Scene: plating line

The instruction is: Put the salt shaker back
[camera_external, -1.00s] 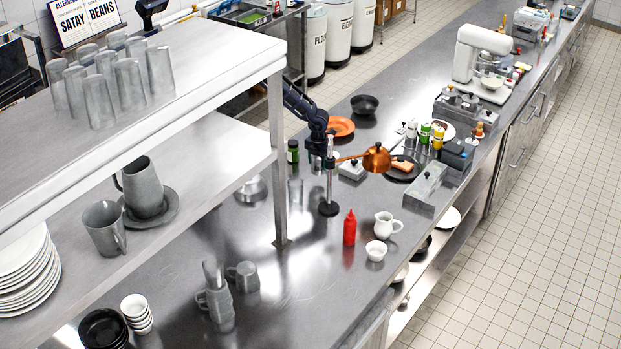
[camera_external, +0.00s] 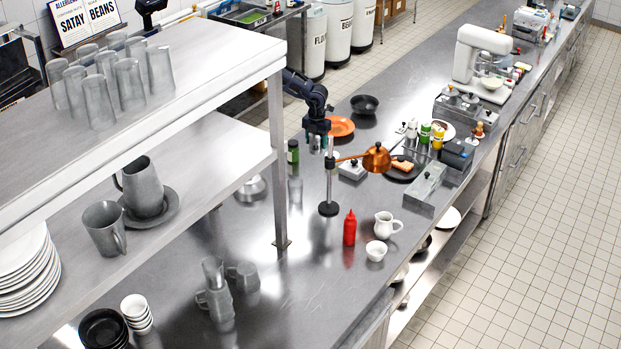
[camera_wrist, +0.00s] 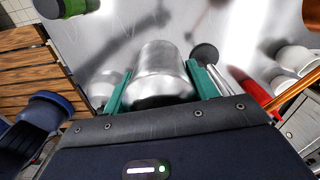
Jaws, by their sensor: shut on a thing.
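My gripper (camera_wrist: 159,84) has its two teal fingers on either side of a silver metal cylinder, which looks like the salt shaker (camera_wrist: 158,66). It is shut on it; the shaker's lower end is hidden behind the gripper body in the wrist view. In the external view my gripper (camera_external: 318,143) is above the steel counter, behind the post of the copper lamp. The shaker is too small and too covered there to make out clearly.
The copper lamp (camera_external: 376,158) stands close by on its post and round black base (camera_external: 328,209). A green jar (camera_external: 293,151) is just left of my gripper. An orange plate (camera_external: 340,126) lies behind it. A red bottle (camera_external: 349,228) and white pitcher (camera_external: 387,224) stand in front.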

